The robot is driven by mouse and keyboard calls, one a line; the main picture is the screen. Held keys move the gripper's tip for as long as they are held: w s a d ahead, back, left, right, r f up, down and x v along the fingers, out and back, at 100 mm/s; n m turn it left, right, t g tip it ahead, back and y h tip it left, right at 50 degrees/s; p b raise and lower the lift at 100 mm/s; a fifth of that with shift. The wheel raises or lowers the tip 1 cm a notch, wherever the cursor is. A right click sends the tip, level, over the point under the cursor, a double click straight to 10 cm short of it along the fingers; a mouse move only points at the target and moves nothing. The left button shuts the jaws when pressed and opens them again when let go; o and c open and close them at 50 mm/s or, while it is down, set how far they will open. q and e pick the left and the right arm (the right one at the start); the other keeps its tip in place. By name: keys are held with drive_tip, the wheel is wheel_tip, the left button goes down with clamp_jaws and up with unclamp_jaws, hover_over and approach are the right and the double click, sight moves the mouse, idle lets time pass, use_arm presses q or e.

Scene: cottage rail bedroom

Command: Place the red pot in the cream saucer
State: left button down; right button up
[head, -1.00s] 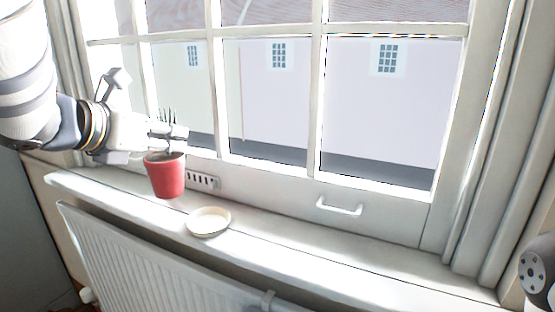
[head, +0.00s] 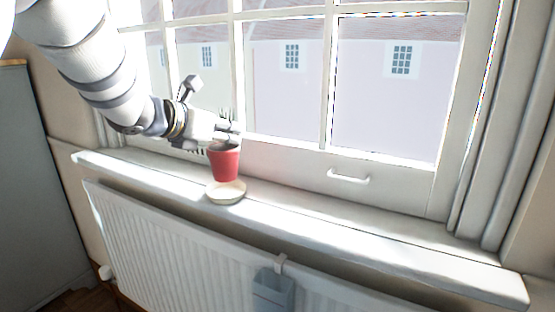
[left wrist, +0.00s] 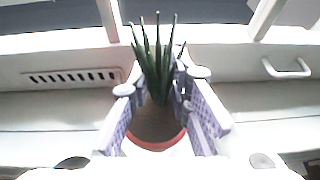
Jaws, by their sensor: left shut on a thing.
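The red pot (head: 224,165) holds a spiky green plant and is upright. My left gripper (head: 229,133) is shut on the pot near its rim. In the left wrist view the plant (left wrist: 155,65) stands between the two fingers (left wrist: 162,92), with the pot's red rim (left wrist: 152,146) below. The cream saucer (head: 227,196) lies on the windowsill directly under the pot in the head view. The pot's base overlaps the saucer's far part; I cannot tell whether they touch. My right gripper is not in view.
The white windowsill (head: 320,220) is clear to the right of the saucer. The window frame with a handle (head: 348,177) rises behind it. A radiator (head: 180,235) with a grey container (head: 272,290) hung on it is below the sill. A vent (left wrist: 72,76) is behind.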

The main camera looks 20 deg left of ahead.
sight(227, 149)
use_arm(q)
drive_tip(key=shift+w+a+f, duration=0.35)
drive_tip(key=shift+w+f, duration=0.05)
drive_tip(key=shift+f, duration=0.05)
drive_tip(key=f, duration=0.3)
drive_tip(key=shift+w+a+f+b, duration=0.3)
drive_tip(key=shift+w+a+f, duration=0.05)
drive_tip(key=shift+w, duration=0.05)
drive_tip(key=shift+f, duration=0.1)
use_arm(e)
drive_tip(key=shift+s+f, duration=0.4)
use_arm(q)
drive_tip(key=shift+f, duration=0.1)
drive_tip(key=shift+f, duration=0.2)
drive_tip(key=c, duration=1.5)
unclamp_jaws()
drive_tip(key=shift+r, duration=0.1)
